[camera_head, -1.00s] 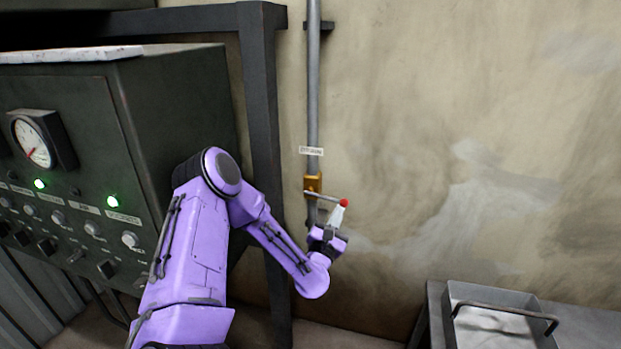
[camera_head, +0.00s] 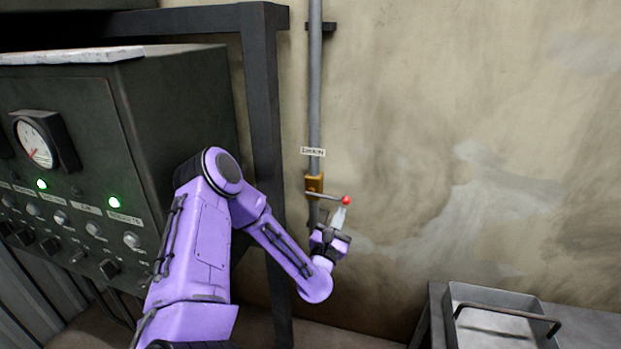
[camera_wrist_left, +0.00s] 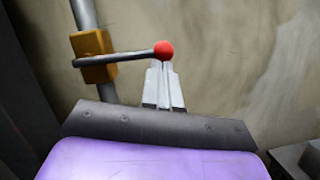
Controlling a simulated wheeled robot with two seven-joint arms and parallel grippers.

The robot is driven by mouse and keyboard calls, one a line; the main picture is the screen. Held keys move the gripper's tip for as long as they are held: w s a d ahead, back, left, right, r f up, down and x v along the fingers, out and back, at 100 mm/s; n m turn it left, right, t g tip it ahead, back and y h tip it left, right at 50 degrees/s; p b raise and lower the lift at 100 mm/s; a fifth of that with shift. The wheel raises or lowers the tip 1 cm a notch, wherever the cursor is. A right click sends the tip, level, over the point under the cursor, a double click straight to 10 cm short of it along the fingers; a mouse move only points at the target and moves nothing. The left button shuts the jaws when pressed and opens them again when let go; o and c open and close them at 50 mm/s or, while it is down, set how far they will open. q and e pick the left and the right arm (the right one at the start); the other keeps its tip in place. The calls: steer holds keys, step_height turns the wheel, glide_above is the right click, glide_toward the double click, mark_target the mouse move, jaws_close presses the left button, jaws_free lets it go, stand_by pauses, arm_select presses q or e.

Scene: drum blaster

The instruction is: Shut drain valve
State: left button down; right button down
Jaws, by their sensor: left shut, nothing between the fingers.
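The drain valve is a brass-coloured body (camera_head: 314,184) on a vertical grey pipe (camera_head: 315,90). It also shows in the left wrist view (camera_wrist_left: 93,54). Its grey lever sticks out to the right, nearly level, and ends in a red ball knob (camera_head: 346,200), seen also in the left wrist view (camera_wrist_left: 163,50). My left gripper (camera_head: 341,212) is shut and empty. Its fingertips (camera_wrist_left: 163,66) are just below the knob; I cannot tell whether they touch it. A small label is on the pipe above the valve. My right gripper is out of view.
A dark control panel (camera_head: 90,120) with a gauge, green lights and knobs stands at the left. A dark metal post (camera_head: 262,110) rises between it and the pipe. A metal tray (camera_head: 500,300) sits on a bench at the lower right. The wall right of the valve is clear.

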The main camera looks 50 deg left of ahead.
arm_select(q)
steer(key=b+v, duration=0.2)
steer(key=v, duration=0.7)
steer(key=shift+s+d, duration=0.15)
steer(key=shift+s, duration=0.1)
steer(key=d+f+m+g+h, duration=0.55)
steer(key=f+m, duration=0.65)
steer(key=m, duration=0.8)
steer(key=s+d+f+m+g+p, duration=0.1)
steer(key=s+d+f+m+g, duration=0.2)
steer(key=s, duration=0.4)
steer(key=s+d+f+m+g+h, duration=0.1)
steer(key=s+d+f+m+g, duration=0.2)
steer(key=s+f+m, duration=0.2)
steer(key=s+d+f+m+g+h+p, duration=0.1)
steer(key=s+d+f+m+g, duration=0.2)
steer(key=s+f, duration=0.3)
steer(key=s+m, duration=0.1)
steer(key=s, duration=0.2)
steer(key=shift+s+d+p, duration=0.2)
steer(key=shift+p, duration=0.15)
